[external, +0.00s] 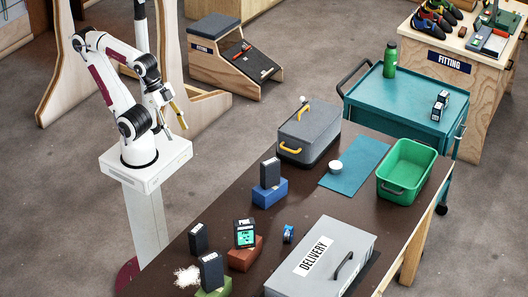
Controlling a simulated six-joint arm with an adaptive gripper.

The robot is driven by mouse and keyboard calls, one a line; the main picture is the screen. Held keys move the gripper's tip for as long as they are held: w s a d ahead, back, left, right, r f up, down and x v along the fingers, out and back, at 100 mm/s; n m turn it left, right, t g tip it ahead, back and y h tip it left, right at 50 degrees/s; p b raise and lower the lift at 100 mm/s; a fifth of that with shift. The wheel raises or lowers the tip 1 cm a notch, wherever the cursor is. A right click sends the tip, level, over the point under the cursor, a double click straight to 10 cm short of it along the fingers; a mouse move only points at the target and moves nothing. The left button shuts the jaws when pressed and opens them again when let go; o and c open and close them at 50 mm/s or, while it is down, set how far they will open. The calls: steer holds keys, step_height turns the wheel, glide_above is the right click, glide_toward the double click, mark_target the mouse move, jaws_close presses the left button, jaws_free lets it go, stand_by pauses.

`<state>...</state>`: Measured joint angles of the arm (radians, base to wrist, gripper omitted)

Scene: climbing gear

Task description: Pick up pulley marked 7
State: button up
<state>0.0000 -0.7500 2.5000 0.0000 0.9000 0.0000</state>
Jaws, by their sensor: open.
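No number 7 can be read at this size, so I cannot tell which thing is the pulley marked 7. A small blue and dark item (288,233) lies on the dark table right of the red block; its kind is unclear. Dark upright boxes stand on or near coloured blocks: one on the blue block (270,193), one with a lit green face (245,233) at the red block (245,254), one (211,271) at the green block (213,291), and one (198,238) behind. My gripper (175,124) is open and empty, raised left of the table, away from all of these.
A grey box with yellow handles (309,133), a teal mat (352,172) with a white round item (336,168), a green bin (411,165) and a grey DELIVERY case (322,260) occupy the table. White powder or grains (187,275) lie front left. A teal cart (405,100) stands behind.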

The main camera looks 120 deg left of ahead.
steer(key=w+d+f+n+t, duration=0.1)
steer(key=w+d+f+t, duration=0.15)
steer(key=w, duration=1.15)
steer(key=w+d+f+t, duration=0.1)
steer(key=w+f+t, duration=0.15)
steer(key=w, duration=1.25)
steer(key=w+f+t, duration=0.1)
steer(key=w+f, duration=0.6)
steer(key=w, duration=0.2)
steer(key=n+t+y, duration=0.1)
steer(key=t+y, duration=0.1)
glide_toward(288, 234)
steer(key=w+r, duration=0.1)
steer(key=shift+w+a+f+y, duration=0.3)
steer(key=shift+a+f, duration=0.2)
steer(key=shift+f, duration=0.1)
steer(key=shift+x, duration=1.3)
